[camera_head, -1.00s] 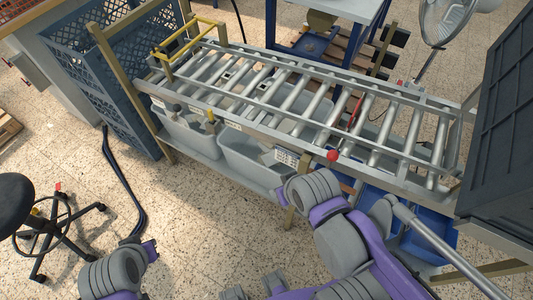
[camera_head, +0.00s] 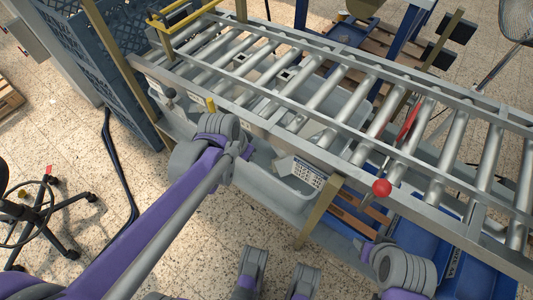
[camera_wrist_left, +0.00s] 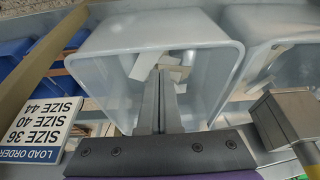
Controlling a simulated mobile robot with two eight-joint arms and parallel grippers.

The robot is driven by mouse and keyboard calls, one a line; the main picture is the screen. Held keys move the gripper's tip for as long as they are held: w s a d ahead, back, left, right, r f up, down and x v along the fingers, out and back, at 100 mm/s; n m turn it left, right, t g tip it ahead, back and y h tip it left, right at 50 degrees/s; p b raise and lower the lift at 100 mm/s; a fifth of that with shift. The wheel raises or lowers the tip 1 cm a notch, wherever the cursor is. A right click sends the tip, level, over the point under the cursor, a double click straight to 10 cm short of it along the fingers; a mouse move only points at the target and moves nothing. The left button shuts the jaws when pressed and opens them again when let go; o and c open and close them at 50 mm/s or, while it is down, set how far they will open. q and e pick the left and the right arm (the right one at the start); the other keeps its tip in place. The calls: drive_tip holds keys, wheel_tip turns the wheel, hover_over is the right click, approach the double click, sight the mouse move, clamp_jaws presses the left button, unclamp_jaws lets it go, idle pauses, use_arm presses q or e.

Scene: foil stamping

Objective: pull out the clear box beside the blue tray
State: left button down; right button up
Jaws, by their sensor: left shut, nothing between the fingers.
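The clear box (camera_head: 262,160) is a translucent grey bin under the roller conveyor, partly hidden by my left arm and the rollers. It fills the middle of the left wrist view (camera_wrist_left: 205,85), with small pale pieces inside. The blue tray (camera_head: 388,232) is on the lower level, right of the box in the head view; its blue also shows at the left of the left wrist view (camera_wrist_left: 15,55). My left gripper (camera_wrist_left: 160,78) is shut and empty, its fingers in front of the box's opening. Contact with the rim cannot be told.
The roller conveyor (camera_head: 310,128) runs above the boxes. A post (camera_head: 321,208) stands between the clear box and the blue tray. A white load-order sign (camera_wrist_left: 45,128) hangs close by. Another clear box (camera_wrist_left: 280,55) is beside the first. A red knob (camera_head: 381,188) sticks out. Floor in front is open.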

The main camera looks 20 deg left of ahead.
use_arm(q)
drive_tip(key=w+a+b+x, duration=0.1)
drive_tip(key=b+x, duration=0.3)
drive_tip(key=x, duration=0.7)
drive_tip(key=shift+d+f, duration=0.25)
drive_tip(key=shift+d, duration=0.1)
use_arm(e)
drive_tip(key=x, duration=0.2)
drive_tip(key=s+x, duration=0.1)
drive_tip(key=x, duration=0.2)
drive_tip(key=shift+w+f, duration=0.1)
drive_tip(key=shift+f, duration=0.35)
use_arm(q)
drive_tip(key=shift+w, duration=0.1)
drive_tip(key=s+a+p, duration=0.1)
drive_tip(key=s+a, duration=0.2)
drive_tip(key=s, duration=0.6)
drive_tip(key=s+a+p, duration=0.2)
drive_tip(key=s+a, duration=0.1)
drive_tip(key=s, duration=0.6)
drive_tip(key=shift+s, duration=0.25)
use_arm(e)
drive_tip(key=v, duration=0.4)
drive_tip(key=shift+s+a+r, duration=0.1)
drive_tip(key=shift+s+a, duration=0.2)
drive_tip(key=shift+s, duration=0.1)
